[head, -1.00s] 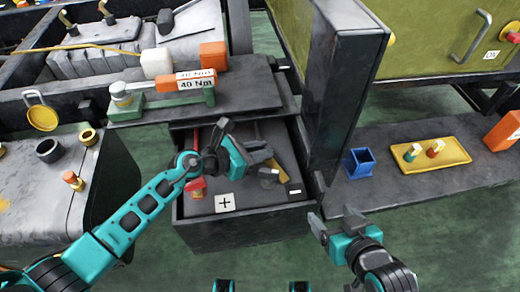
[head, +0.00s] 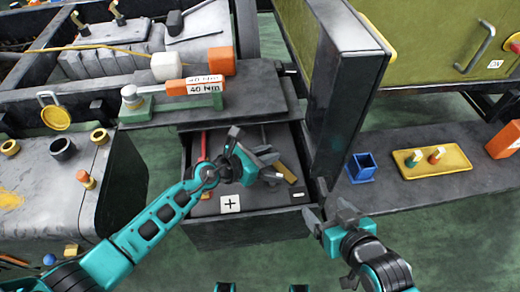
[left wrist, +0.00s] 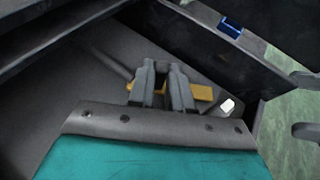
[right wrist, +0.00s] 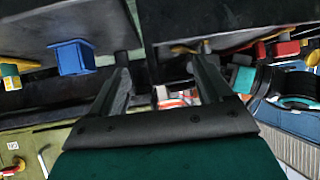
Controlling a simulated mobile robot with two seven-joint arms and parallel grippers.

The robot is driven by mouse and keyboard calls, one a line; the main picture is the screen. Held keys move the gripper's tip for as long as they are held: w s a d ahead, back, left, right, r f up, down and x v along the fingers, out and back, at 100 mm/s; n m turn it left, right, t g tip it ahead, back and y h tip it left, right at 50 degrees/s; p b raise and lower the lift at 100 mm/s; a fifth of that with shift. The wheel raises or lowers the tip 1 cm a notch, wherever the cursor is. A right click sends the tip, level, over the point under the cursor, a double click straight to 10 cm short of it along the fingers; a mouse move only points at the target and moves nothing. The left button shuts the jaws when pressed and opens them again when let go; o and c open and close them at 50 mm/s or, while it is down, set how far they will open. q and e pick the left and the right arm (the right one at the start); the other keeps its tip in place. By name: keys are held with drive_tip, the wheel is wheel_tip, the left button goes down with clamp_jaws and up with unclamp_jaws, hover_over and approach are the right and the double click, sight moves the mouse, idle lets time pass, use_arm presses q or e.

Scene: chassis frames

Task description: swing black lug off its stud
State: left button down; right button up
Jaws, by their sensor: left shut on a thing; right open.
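My left gripper (head: 268,160) is inside the open drawer (head: 250,228), shut on a yellow-brown bar-like tool (head: 287,172). The tool (left wrist: 200,92) also shows behind the fingers in the left wrist view. My right gripper (head: 325,212) is open and empty, in front of the drawer's right corner. Two short posts with brass-coloured tops and dark parts (head: 78,22) (head: 117,14) stand on the grey block at the top left. A small black piece (head: 175,22) lies to their right. I cannot tell which dark part is the black lug.
A dark upright post (head: 340,100) stands right of the drawer. An orange block marked 40 Nm (head: 200,86) is on the shelf above it. A blue box (head: 361,168) and yellow tray (head: 432,160) are on the right shelf. The drawer also holds a red-handled tool (head: 203,145).

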use_arm(q)
drive_tip(key=c, duration=1.3)
unclamp_jaws()
drive_tip(key=shift+a, duration=0.1)
drive_tip(key=p+v, duration=0.2)
drive_tip(key=v, duration=0.3)
drive_tip(key=shift+s+a+r, duration=0.15)
drive_tip(key=shift+s, duration=0.05)
drive_tip(key=p+v, duration=0.1)
drive_tip(key=v, duration=0.5)
drive_tip(key=shift+a, duration=0.1)
use_arm(e)
drive_tip(key=shift+s+d+r, duration=0.45)
drive_tip(key=shift+d+r, duration=0.1)
drive_tip(key=shift+d, duration=0.1)
use_arm(q)
drive_tip(key=shift+s+a+r, duration=0.2)
drive_tip(key=shift+s+a, duration=0.2)
